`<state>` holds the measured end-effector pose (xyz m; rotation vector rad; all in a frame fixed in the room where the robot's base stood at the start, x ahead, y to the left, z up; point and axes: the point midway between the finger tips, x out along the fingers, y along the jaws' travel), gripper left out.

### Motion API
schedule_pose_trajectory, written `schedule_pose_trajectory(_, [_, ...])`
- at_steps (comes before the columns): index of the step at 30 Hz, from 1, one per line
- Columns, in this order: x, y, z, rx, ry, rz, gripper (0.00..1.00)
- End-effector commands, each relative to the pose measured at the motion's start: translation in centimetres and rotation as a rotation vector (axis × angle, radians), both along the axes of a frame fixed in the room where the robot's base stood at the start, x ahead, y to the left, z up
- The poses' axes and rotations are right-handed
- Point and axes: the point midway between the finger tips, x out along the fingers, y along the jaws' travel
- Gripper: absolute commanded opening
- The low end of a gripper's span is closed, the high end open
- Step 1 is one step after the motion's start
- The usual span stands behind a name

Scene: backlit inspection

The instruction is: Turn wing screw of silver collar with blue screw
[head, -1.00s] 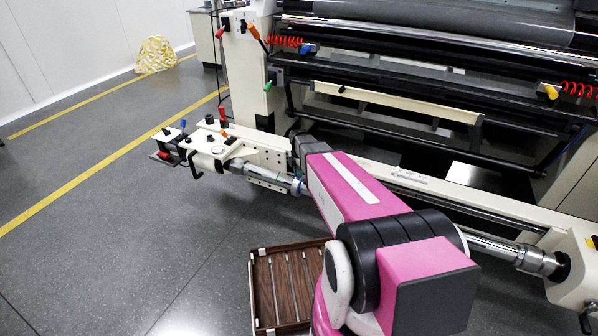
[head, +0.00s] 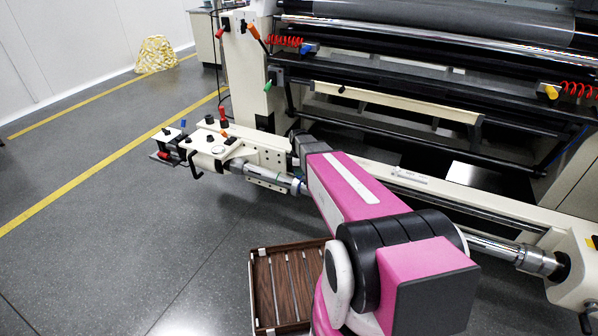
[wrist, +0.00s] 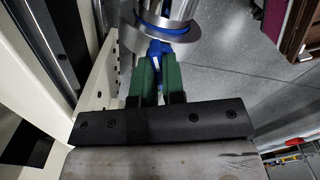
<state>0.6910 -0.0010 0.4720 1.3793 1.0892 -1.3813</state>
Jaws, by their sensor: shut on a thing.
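In the wrist view, the silver collar (wrist: 188,32) sits around a shaft at the top of the picture. Its blue wing screw (wrist: 157,47) points down toward my gripper (wrist: 157,58). The green fingers are shut on the blue screw, one on each side of it. In the head view, the silver shaft (head: 264,179) runs out of the machine's left end, and my pink arm reaches over to it. My arm hides the gripper, and I cannot make out the collar there.
A brown slatted wooden crate (head: 281,288) stands on the floor below my arm. The cream machine frame (head: 262,152) is close beside the shaft, and its plate (wrist: 92,75) flanks my gripper on the left in the wrist view. Open grey floor (head: 120,240) lies to the left.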

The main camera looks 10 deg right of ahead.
Motion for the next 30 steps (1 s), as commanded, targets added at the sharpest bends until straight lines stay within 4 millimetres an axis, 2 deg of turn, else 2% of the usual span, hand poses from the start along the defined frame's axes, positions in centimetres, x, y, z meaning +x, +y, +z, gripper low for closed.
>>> schedule_pose_trajectory(30, [0.01,0.00,0.01,-0.001,0.000,-0.641,0.00])
